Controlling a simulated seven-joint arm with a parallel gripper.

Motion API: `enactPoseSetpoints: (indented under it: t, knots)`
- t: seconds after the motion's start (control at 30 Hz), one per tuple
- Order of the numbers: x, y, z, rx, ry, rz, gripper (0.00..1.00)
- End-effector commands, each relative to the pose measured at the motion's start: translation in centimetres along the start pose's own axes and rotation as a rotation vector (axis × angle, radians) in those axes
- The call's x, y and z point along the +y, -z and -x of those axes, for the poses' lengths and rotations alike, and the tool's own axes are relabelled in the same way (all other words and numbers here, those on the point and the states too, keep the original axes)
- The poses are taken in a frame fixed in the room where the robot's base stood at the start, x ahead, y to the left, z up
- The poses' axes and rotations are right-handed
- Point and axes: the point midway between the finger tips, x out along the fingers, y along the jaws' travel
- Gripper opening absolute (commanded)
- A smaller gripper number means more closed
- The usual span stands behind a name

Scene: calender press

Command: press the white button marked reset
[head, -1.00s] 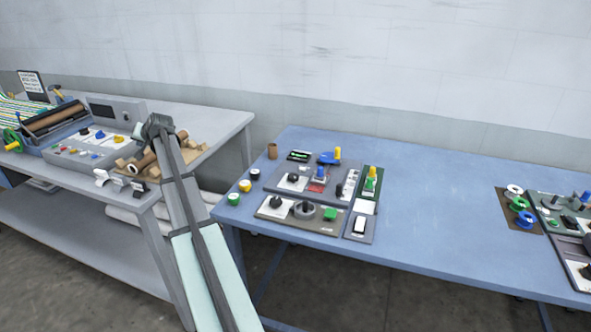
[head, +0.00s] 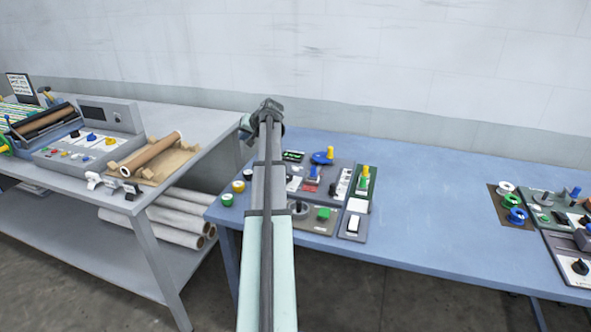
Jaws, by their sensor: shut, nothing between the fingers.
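No reset lettering is readable, so I cannot tell which button carries it. A small row of coloured buttons (head: 77,154) sits on the front of the grey press console (head: 105,146) on the left bench. My gripper (head: 246,129) is small and dark at the arm's far end, left of the wrist. It appears shut and empty, above the gap between bench and table, touching no button that I can see. My forearm hides part of the blue table's panels.
The left bench also holds a brown roll (head: 151,155) on a wooden cradle and a white clamp-like fitting (head: 112,184). Switch panels (head: 340,183) stand right of my arm. More panels and coloured spools (head: 514,201) are at far right. The blue table's middle (head: 430,215) is clear.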

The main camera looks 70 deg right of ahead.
Motion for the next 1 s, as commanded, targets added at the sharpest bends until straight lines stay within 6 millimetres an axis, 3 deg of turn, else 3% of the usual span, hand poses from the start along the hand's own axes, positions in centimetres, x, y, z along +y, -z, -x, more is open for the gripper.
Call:
enactPoseSetpoints:
  t: [0.03,0.2,0.5,0.7,1.0]
  knots:
    - [1.8,0.2,1.2,0.000,-0.007,-0.006,0.00]
    - [7.1,0.5,4.9,-0.009,-0.023,-0.021,0.00]
    - [13.8,0.1,10.2,-0.021,-0.036,-0.037,0.00]
    - [15.6,-0.1,11.8,-0.024,-0.039,-0.041,0.00]
    - [15.9,-0.1,11.9,-0.026,-0.039,-0.041,0.00]
